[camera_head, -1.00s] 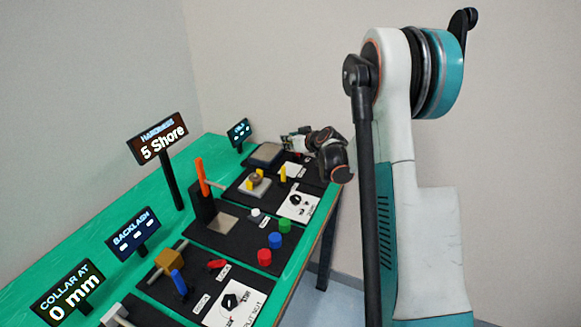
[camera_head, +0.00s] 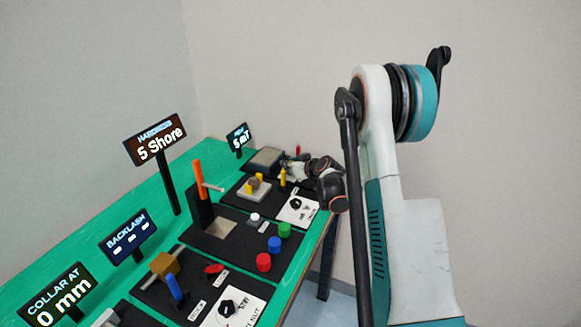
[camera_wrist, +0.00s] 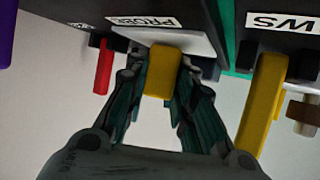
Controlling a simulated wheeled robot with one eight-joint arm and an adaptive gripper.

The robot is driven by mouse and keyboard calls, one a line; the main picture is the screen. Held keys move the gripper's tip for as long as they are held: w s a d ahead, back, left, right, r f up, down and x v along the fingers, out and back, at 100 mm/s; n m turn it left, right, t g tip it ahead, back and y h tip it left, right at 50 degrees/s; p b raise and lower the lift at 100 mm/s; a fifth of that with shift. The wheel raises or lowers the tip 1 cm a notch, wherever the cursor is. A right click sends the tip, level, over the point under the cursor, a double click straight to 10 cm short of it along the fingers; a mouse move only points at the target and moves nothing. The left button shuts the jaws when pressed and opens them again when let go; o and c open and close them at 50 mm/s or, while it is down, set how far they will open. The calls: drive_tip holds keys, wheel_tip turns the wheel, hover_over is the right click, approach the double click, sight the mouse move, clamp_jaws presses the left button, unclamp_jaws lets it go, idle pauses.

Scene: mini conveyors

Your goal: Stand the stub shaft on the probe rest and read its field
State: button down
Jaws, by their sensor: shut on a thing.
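In the wrist view my gripper (camera_wrist: 160,85) is shut on a yellow handle (camera_wrist: 162,72) beside the PROBE label (camera_wrist: 155,20) and a white plate (camera_wrist: 160,42). In the head view my gripper (camera_head: 297,158) is small and partly hidden by my wrist at the far end of the bench. The field display (camera_head: 238,138) there reads 5 mT. I cannot identify the stub shaft with certainty. A purple thing (camera_wrist: 8,30) shows only in part at the left edge of the wrist view. The probe rest is not clearly visible.
A red handle (camera_wrist: 103,68) stands left of my fingers, and another yellow handle (camera_wrist: 262,105) stands to the right near the JAWS label. Red, blue and green buttons line the bench's front.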

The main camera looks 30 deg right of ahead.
drive_tip(key=shift+f, duration=0.2)
drive_tip(key=c, duration=1.4)
unclamp_jaws()
drive_tip(key=shift+o, duration=0.2)
drive_tip(key=shift+r, duration=0.15)
drive_tip(key=shift+s+r, duration=0.15)
drive_tip(key=shift+r, duration=0.05)
drive_tip(key=p+v, duration=0.3)
drive_tip(key=v, duration=0.8)
drive_tip(key=shift+s+r, duration=0.1)
drive_tip(key=shift+s, duration=0.25)
drive_tip(key=shift+p, duration=0.3)
